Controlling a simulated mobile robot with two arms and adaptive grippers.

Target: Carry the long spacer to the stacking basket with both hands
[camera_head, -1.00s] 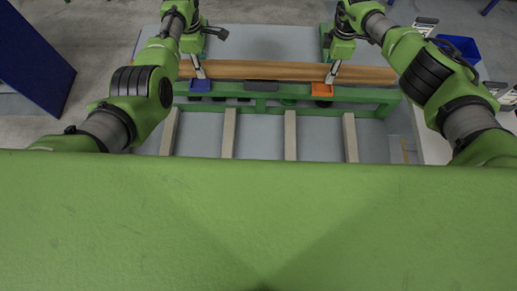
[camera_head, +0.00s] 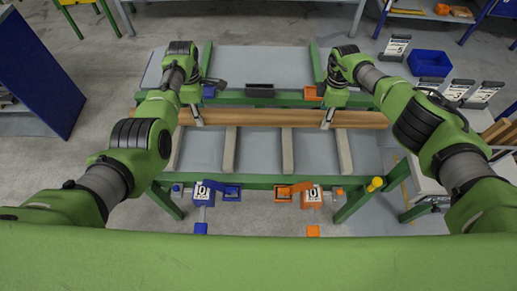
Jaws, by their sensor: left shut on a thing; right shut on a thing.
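The long spacer (camera_head: 265,117), a long brown wooden bar, lies level across the middle of the head view. My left gripper (camera_head: 199,121) is shut on it towards its left end. My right gripper (camera_head: 326,124) is shut on it towards its right end. The bar is on the near side of a green rail, over the far ends of several beige crosspieces (camera_head: 230,148). I cannot tell whether it touches them. I cannot identify the stacking basket for certain.
A green front rail (camera_head: 258,181) carries a blue unit (camera_head: 205,195) and an orange unit (camera_head: 312,197). A dark block (camera_head: 260,87) sits at the rear rail. A blue bin (camera_head: 429,63) is at upper right, a blue panel (camera_head: 38,70) at left. Grey floor shows between.

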